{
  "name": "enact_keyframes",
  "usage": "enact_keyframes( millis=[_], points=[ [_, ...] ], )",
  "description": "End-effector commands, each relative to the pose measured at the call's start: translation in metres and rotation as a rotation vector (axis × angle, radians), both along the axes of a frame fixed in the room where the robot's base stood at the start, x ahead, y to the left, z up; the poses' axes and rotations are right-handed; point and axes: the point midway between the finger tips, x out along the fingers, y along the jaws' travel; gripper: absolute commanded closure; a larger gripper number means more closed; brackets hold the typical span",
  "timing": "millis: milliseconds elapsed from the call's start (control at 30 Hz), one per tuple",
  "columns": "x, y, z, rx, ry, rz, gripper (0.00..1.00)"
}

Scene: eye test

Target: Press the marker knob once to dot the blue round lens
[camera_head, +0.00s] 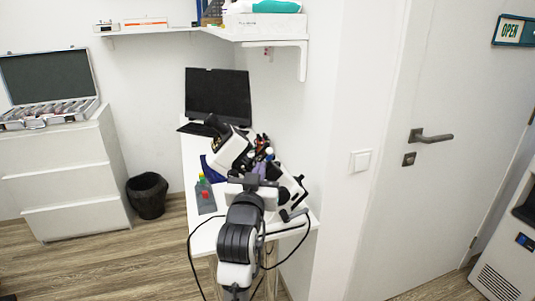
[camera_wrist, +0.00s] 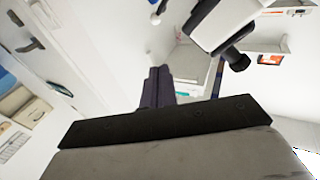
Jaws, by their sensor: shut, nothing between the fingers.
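A white instrument with black parts (camera_head: 228,152) stands tilted on the white desk, just left of my gripper. In the wrist view, a white housing (camera_wrist: 222,20) hangs at the upper right with a black knob-like end (camera_wrist: 237,61). I cannot tell whether that end is the marker knob. My gripper (camera_head: 261,169) is above the desk, partly hidden by my own arm. In the wrist view my gripper's dark purple fingers (camera_wrist: 158,84) are together and empty, left of the black end and apart from it in the picture. I cannot make out the blue round lens.
The white desk (camera_head: 226,228) bears grey bottles (camera_head: 206,200) with coloured caps, a dark blue item (camera_head: 212,168) and a black monitor (camera_head: 218,95). A wall shelf (camera_head: 262,37) is above. A drawer cabinet (camera_head: 70,180) and black bin (camera_head: 147,196) stand left, a door (camera_head: 430,80) right.

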Motion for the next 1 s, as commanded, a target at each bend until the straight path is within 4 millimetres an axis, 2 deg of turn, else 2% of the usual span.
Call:
enact_keyframes(
  millis=[400, 500, 700, 1000],
  points=[
    [0.084, -0.015, 0.015, 0.002, 0.000, -0.001, 1.00],
    [0.098, -0.017, 0.003, 0.001, 0.004, 0.000, 1.00],
    [0.113, -0.019, -0.010, 0.000, 0.000, 0.000, 1.00],
    [0.116, -0.020, -0.014, 0.000, -0.001, 0.000, 1.00]
  ],
)
